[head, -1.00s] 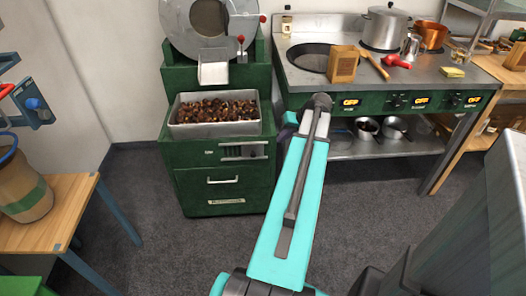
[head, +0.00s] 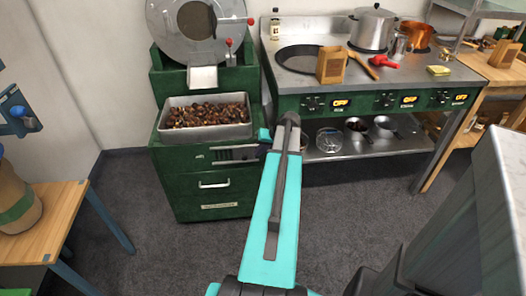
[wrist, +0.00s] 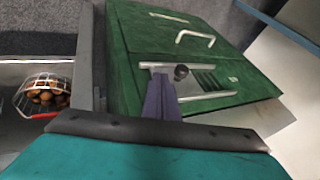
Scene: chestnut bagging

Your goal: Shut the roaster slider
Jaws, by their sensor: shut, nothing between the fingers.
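The green roaster (head: 178,175) stands left of the stove in the head view. Its slider (head: 236,153) is a metal-railed, slotted panel on the front, above the drawer handle (head: 213,185). In the wrist view, the slider's black knob (wrist: 181,72) stands between two rails, with dark slots (wrist: 207,80) to its right. My gripper (wrist: 158,90) is shut and empty, its purple fingers at the knob's left side. I cannot tell whether they touch it. In the head view, my gripper (head: 263,139) is beside the slider's right end, mostly hidden by my arm.
A metal tray of chestnuts (head: 163,134) sits on the roaster's ledge, below the chute (head: 203,78). The stove (head: 300,103) stands close on the right, with pans on its lower shelf (head: 345,152). A wire basket (wrist: 45,92) shows in the wrist view. A wooden table (head: 50,232) is at left.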

